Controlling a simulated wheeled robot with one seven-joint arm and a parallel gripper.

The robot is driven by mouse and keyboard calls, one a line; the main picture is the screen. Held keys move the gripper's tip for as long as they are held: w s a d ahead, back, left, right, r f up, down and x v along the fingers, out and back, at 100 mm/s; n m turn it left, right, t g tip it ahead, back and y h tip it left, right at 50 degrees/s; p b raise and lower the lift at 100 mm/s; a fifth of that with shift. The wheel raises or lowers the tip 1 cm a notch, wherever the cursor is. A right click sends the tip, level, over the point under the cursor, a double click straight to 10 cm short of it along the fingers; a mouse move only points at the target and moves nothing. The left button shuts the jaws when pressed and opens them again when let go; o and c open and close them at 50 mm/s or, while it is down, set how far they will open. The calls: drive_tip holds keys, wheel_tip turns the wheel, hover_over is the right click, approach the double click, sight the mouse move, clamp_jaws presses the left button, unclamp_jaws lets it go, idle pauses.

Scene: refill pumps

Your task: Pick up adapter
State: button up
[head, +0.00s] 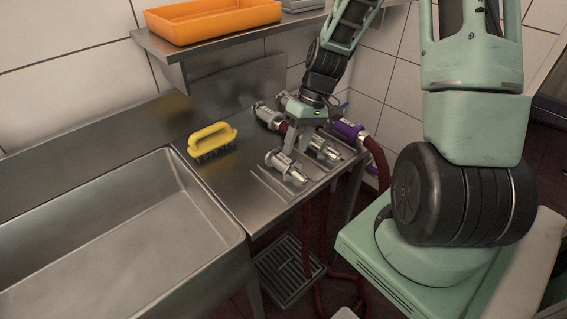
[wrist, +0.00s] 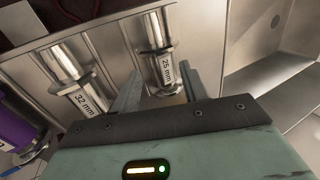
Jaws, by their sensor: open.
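Two metal adapters lie on the steel counter. In the wrist view, the one labelled "25 mm" (wrist: 162,62) is framed between the finger ends of my gripper (wrist: 160,80); it looks to be the front adapter (head: 287,168) in the head view. The one labelled "32 mm" (wrist: 84,97) lies outside the left finger; it appears to be the adapter (head: 323,148) farther right in the head view. My gripper (head: 297,140) is open, pointing down over the adapters, and holds nothing. Whether a finger touches the 25 mm adapter cannot be told.
A metal hose fitting (head: 268,116) and a purple-collared hose fitting (head: 348,130) with dark red hoses lie beside the adapters. A yellow brush (head: 212,141) stands left on the counter (head: 165,113). A sink (head: 110,225) is at left. An orange tray (head: 212,20) sits on the shelf.

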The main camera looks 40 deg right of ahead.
sight(290, 161)
drive_tip(key=shift+p+x, duration=0.45)
drive_tip(key=shift+x, duration=2.5)
drive_tip(key=shift+w+d, duration=0.1)
drive_tip(key=shift+c, duration=0.3)
drive_tip(key=c, duration=0.7)
drive_tip(key=shift+c, duration=0.2)
